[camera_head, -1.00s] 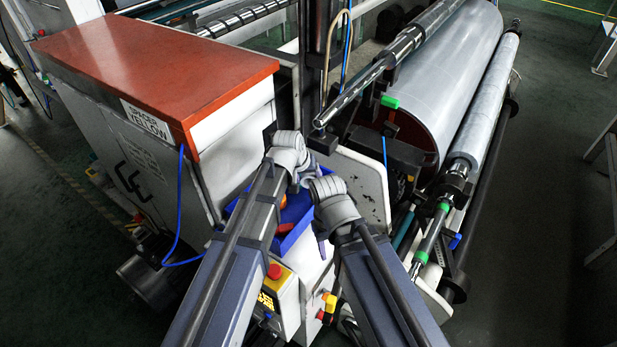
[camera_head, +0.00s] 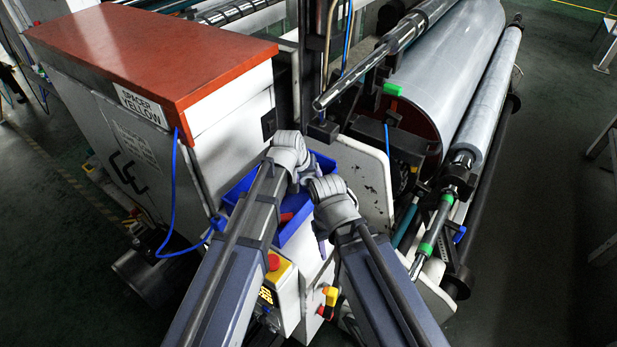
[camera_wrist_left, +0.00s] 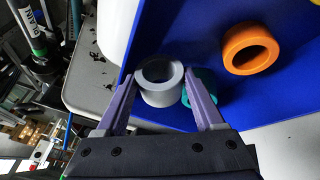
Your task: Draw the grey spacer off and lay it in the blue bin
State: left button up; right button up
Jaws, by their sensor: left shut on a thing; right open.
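The grey spacer (camera_wrist_left: 161,93), a short thick ring, is held between the purple fingers of my left gripper (camera_wrist_left: 160,84) in the left wrist view. In that view the ring overlaps the blue bin (camera_wrist_left: 204,35); its height above the floor of the bin is hard to tell. The blue bin (camera_head: 294,236) also shows in the head view, partly hidden behind my arms. My left gripper (camera_head: 306,178) is over the bin there, and the spacer is too hidden to make out. My right gripper (camera_head: 321,243) is open, lower and in front of the bin, its fingers partly hidden.
An orange ring (camera_wrist_left: 250,48) lies in the bin, and a teal piece (camera_wrist_left: 205,86) shows beside the spacer. A red-topped cabinet (camera_head: 150,50) stands left. A bare shaft end (camera_head: 345,85) juts out above the bin's right, near a large film roll (camera_head: 450,75).

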aim_at(310, 185)
pick_arm(q)
jog(key=shift+f, duration=0.2)
jog(key=shift+f+b, duration=1.3)
jog(key=shift+b, duration=0.2)
jog(key=o, duration=1.6)
jog(key=shift+c, duration=0.2)
jog(key=shift+p+v, duration=0.8)
jog(key=shift+p, duration=0.1)
jog(key=p+v, duration=0.5)
jog(key=v, duration=0.1)
jog(key=shift+a, duration=0.15)
